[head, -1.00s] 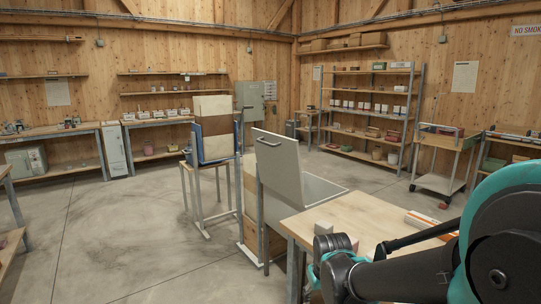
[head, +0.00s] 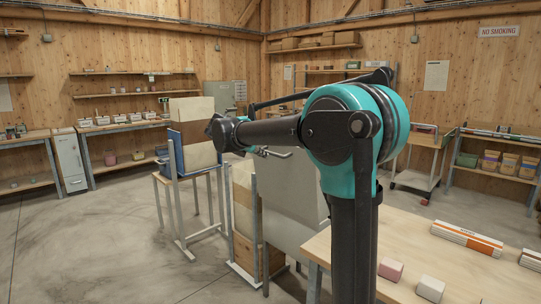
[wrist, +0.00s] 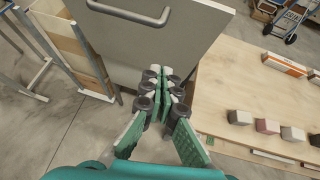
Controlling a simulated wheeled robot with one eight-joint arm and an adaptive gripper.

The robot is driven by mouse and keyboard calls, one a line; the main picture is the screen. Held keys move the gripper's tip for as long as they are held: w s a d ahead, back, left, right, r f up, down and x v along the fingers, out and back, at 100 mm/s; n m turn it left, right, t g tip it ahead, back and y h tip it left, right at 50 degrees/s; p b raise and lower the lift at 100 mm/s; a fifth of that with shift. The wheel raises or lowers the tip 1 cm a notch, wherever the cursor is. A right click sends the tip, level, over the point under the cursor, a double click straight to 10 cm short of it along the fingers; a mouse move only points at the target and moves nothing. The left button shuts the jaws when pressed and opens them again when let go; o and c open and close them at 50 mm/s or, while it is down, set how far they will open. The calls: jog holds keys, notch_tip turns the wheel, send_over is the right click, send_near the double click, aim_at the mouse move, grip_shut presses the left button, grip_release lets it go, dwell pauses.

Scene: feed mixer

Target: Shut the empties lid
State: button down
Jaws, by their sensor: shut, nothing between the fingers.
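The empties lid is a plain grey panel (head: 290,195) standing upright in the head view, partly covered by my arm. Its bar handle (head: 274,153) is near the top edge. In the wrist view the lid (wrist: 150,48) fills the upper middle, with its handle (wrist: 130,12) at the top. My gripper (wrist: 163,76) is shut and empty, in front of the lid's lower part in that picture. I cannot tell whether it touches the panel. The bin opening is hidden in both current views.
A wooden bench (head: 410,240) with small blocks (head: 430,289) and long boxes (head: 466,239) stands right of the lid. A pale wooden box (head: 243,215) is on its left, and a metal stand (head: 190,215) is farther left. Open concrete floor lies at the front left.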

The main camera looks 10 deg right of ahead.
jog(key=w, duration=0.1)
send_near(278, 156)
jog(key=w+d+f, duration=0.1)
jog(key=d+f, duration=0.3)
jog(key=shift+w+d+n, duration=0.3)
jog(key=shift+w+d, duration=0.1)
jog(key=shift+d, duration=0.1)
